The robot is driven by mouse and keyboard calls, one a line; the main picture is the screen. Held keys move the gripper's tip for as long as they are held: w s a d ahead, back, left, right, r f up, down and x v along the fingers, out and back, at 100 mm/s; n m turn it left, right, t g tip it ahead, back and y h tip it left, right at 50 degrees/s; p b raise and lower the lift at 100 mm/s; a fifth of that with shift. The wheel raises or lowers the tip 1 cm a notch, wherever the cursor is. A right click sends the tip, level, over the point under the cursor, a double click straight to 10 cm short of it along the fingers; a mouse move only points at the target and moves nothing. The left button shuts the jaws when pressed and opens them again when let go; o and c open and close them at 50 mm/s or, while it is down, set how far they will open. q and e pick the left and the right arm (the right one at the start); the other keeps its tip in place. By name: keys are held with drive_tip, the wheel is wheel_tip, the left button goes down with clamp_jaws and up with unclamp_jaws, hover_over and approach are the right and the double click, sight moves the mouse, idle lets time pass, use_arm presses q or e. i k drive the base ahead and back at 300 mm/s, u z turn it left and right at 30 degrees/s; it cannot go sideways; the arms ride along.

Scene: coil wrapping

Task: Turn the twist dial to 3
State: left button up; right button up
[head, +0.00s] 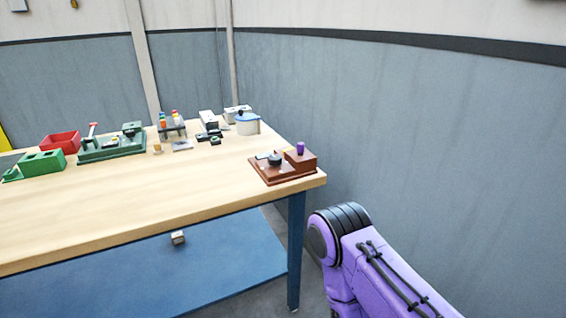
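A brown board (265,177) lies at the table's near right corner. A dark round knob (275,160) sits on it, possibly the twist dial; any numbers are too small to read. A raised brown block with a purple peg (300,148) stands on the board's right side. A green board (112,148) farther left also carries a dark raised part (132,128), and I cannot tell whether that is a dial. Neither of my grippers is in view. Only a purple link of my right arm shows at the lower right, apart from the table.
The wooden table (150,205) has a clear front half.

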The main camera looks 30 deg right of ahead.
sight(275, 160)
drive_tip(key=z, duration=0.35)
drive_tip(key=i, duration=0.1)
drive_tip(key=z, duration=0.45)
